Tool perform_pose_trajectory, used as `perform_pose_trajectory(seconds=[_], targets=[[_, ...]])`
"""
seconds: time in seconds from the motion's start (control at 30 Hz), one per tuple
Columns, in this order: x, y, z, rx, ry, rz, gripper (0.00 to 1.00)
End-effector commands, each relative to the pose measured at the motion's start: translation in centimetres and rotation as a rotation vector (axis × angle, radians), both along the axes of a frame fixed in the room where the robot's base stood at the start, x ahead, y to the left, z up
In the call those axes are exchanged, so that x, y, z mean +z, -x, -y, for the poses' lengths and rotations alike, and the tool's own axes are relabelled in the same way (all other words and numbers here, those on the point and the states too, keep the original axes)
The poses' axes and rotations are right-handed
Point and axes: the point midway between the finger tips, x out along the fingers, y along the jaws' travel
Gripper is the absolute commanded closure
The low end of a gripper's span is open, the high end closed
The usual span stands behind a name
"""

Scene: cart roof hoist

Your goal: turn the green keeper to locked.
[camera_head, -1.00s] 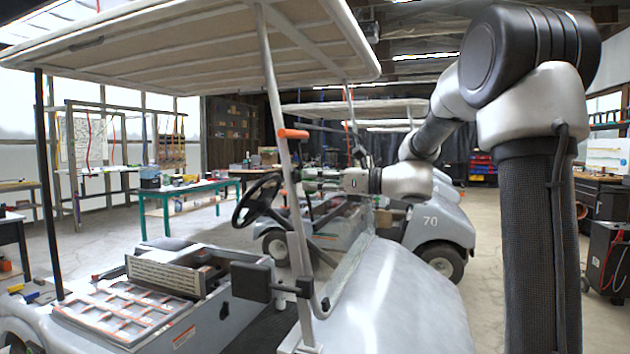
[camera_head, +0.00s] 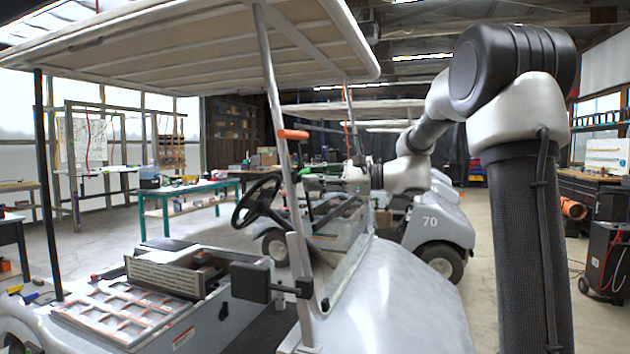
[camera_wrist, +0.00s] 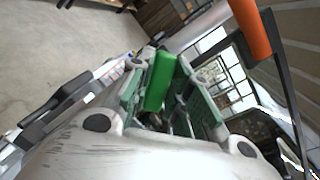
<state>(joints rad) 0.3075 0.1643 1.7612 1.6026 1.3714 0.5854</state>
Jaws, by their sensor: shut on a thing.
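The green keeper (camera_wrist: 158,84) is a bright green bar in the middle of the wrist view. My gripper (camera_wrist: 163,72) has one finger on each side of it and is shut on it. In the head view my gripper (camera_head: 312,177) is beside the cart's front roof post, behind it and below the orange grip. The keeper is small and hard to make out there, so I cannot tell whether it is at locked.
An orange grip (camera_head: 293,134) sticks out from the grey roof post (camera_head: 275,85); it is close at the upper right of the wrist view (camera_wrist: 249,28). The cart roof (camera_head: 190,45) is overhead. The steering wheel (camera_head: 257,201) is left of my gripper. Another cart (camera_head: 432,222) stands behind.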

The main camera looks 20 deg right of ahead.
Motion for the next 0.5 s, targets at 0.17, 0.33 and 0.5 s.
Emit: perform_pose_trajectory(seconds=[0.17, 0.33, 0.5], targets=[[0.13, -0.17, 0.10, 0.034, 0.097, 0.131, 1.00], [0.29, -0.29, 0.14, 0.068, 0.189, 0.259, 1.00], [0.46, -0.41, 0.18, 0.099, 0.282, 0.386, 1.00]])
